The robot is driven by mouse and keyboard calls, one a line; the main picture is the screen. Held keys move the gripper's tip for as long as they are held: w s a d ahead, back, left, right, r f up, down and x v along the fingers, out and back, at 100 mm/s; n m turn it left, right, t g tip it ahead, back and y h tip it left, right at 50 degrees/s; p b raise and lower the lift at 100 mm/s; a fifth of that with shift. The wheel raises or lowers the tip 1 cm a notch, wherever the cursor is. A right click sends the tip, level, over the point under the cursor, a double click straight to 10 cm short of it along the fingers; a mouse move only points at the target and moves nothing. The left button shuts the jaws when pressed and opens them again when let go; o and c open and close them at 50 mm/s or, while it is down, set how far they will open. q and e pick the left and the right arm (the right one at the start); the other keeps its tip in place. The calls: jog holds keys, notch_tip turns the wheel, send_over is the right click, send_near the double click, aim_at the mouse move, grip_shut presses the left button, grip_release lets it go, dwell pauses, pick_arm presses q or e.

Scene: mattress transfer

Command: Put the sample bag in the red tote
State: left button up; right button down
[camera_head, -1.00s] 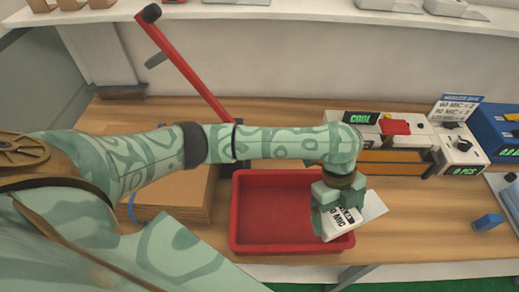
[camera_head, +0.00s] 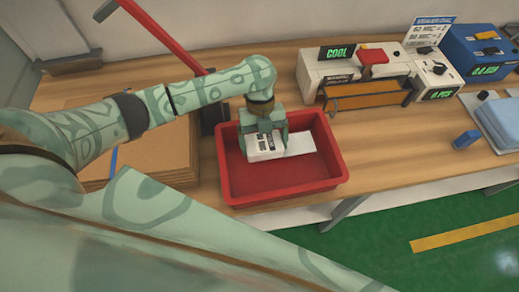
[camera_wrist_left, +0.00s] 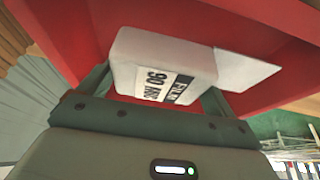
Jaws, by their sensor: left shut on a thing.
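The red tote (camera_head: 225,165) stands on the wooden bench in front of me in the head view; its red wall also shows in the left wrist view (camera_wrist_left: 60,28). My left gripper (camera_head: 265,146) is over the inside of the tote, pointing down, and shut on the white sample bag (camera_head: 299,145). The bag has a black-and-white label, and a flat pale flap sticks out to the right. In the left wrist view the bag (camera_wrist_left: 140,52) sits between the fingers. I cannot tell whether it touches the tote floor. My right gripper is not in view.
Stacked brown cardboard (camera_head: 150,150) lies left of the tote, near a red lever (camera_head: 165,35). A white sealer (camera_head: 325,70) with a "COOL" display stands behind right. A blue machine (camera_head: 480,52), a small blue block (camera_head: 466,139) and pale blue bags (camera_head: 500,120) are at right.

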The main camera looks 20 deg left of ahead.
pick_arm(q)
jog(key=shift+w+a+f, duration=0.2)
jog(key=shift+a+f, duration=0.35)
jog(key=shift+f, duration=0.2)
jog(key=f+b, duration=0.2)
jog(key=f, duration=0.1)
jog(key=shift+a+f, duration=0.2)
jog(key=shift+a, duration=0.2)
jog(key=shift+f, duration=0.3)
jog(key=shift+w+r, duration=0.1)
